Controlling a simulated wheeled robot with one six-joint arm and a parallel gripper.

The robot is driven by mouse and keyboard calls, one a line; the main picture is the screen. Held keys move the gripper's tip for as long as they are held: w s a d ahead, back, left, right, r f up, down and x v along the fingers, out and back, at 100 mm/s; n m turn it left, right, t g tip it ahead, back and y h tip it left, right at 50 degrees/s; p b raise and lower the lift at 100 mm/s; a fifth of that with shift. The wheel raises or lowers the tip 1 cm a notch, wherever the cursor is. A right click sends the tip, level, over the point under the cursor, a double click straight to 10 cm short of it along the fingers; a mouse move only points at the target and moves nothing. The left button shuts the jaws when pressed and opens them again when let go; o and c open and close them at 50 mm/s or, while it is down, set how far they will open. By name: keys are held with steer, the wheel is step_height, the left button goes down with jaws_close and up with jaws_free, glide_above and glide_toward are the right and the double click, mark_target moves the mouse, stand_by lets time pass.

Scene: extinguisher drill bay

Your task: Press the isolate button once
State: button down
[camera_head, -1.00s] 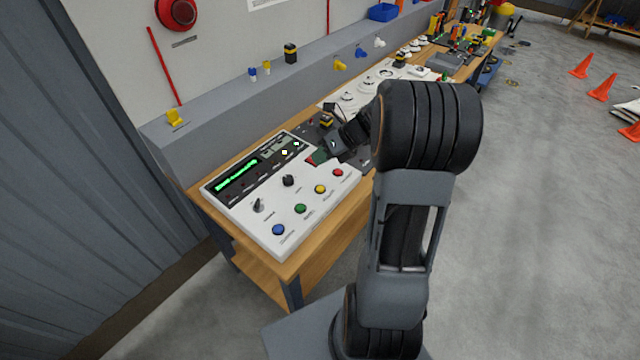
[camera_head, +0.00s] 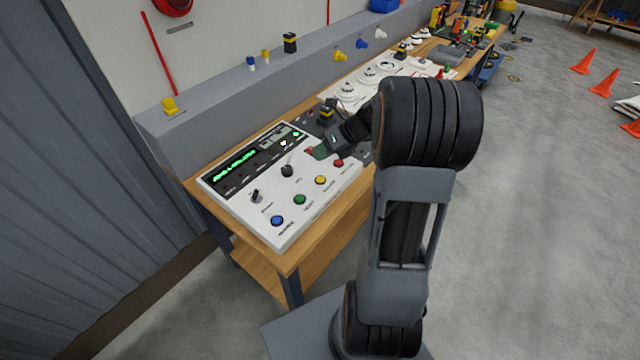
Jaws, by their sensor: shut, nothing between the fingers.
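A white control panel (camera_head: 235,208) lies on the wooden bench, with a dark display strip along its back. Its front row holds a blue button (camera_head: 277,220), a green button (camera_head: 299,199), a yellow button (camera_head: 320,180) and a red button (camera_head: 339,163). The small labels are too blurred to read, so I cannot tell which one is isolate. My gripper (camera_head: 315,152) is shut and empty, over the panel's far right part, behind the red button in the picture. I cannot tell whether its tip touches the panel. My forearm hides part of the bench beyond.
Two dark knobs (camera_head: 287,171) stand on the panel behind the buttons. A grey ledge (camera_head: 215,115) runs behind the bench. A white board with round fittings (camera_head: 348,90) lies farther along. Orange cones (camera_head: 583,62) stand on the open floor to the right.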

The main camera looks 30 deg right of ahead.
mark_target(321, 178)
step_height(321, 178, down, 4)
steer(key=b, duration=0.3)
steer(key=shift+r, duration=0.1)
steer(key=shift+f+b, duration=0.6)
steer(key=shift+f, duration=0.5)
steer(key=shift+f, duration=0.15)
stand_by(0.9)
steer(key=shift+f, duration=0.3)
steer(key=shift+f, duration=0.4)
stand_by(0.9)
steer(key=shift+r, duration=0.2)
steer(key=shift+r+p, duration=0.7)
steer(key=shift+p, duration=0.45)
steer(key=shift+r, duration=0.1)
